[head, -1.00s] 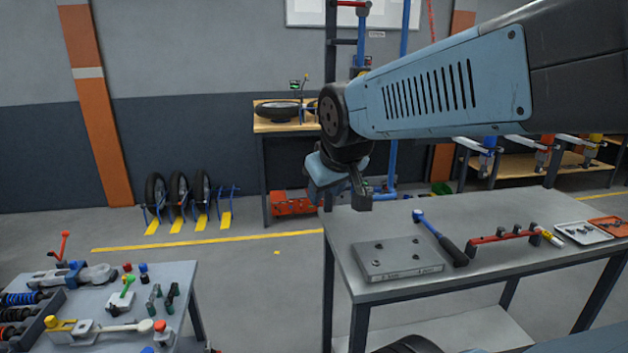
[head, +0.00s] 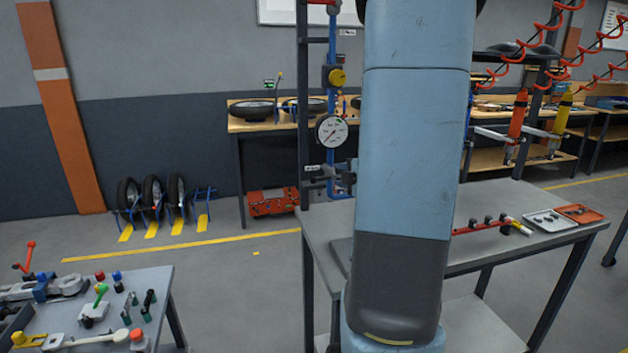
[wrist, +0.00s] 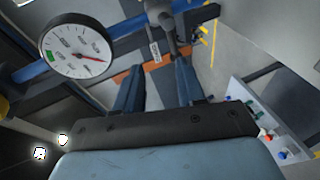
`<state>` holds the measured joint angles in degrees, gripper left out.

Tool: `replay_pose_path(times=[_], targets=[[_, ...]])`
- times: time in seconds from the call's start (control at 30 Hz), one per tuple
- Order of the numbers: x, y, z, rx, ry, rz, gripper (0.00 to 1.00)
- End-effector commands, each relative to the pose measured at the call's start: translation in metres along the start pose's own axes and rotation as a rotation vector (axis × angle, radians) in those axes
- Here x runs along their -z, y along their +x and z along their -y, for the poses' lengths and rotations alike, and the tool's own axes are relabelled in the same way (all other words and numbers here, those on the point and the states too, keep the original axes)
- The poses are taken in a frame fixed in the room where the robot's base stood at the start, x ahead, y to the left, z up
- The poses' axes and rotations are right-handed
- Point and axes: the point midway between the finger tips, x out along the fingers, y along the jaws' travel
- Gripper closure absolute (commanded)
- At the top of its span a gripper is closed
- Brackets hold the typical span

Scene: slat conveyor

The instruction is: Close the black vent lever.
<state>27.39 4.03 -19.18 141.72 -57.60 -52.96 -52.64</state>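In the wrist view, a dark grey lever-like part (wrist: 160,17), probably the black vent lever, sits on the blue pipe (wrist: 115,43) at the top centre, beside a small white label (wrist: 155,52). My gripper (wrist: 158,78) points toward it with its two dark fingers apart and nothing between them. The part appears beyond the fingertips, and I see no contact. In the head view, dark fittings (head: 318,172) sit low on the blue pipe, below the gauge; the lever cannot be made out clearly there. My arm hides my gripper in the head view.
A round white gauge (head: 332,131) is on the pipe, left of my fingers in the wrist view (wrist: 77,47). A yellow knob (head: 337,77) is above it. A grey workbench (head: 570,236) stands in front, partly behind my arm. A tool table (head: 60,335) is at lower left.

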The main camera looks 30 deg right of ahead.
Motion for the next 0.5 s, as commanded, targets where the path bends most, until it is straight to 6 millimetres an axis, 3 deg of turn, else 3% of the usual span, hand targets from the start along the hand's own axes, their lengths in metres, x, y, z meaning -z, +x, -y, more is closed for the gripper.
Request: replay_pose_path(times=[0.2,0.37,0.5], targets=[[-0.012,-0.005,0.025,-0.043,-0.105,-0.12,0.61],[-0.012,-0.006,0.029,-0.059,-0.129,-0.152,0.61],[-0.01,0.004,0.028,-0.061,-0.131,-0.155,0.61]])
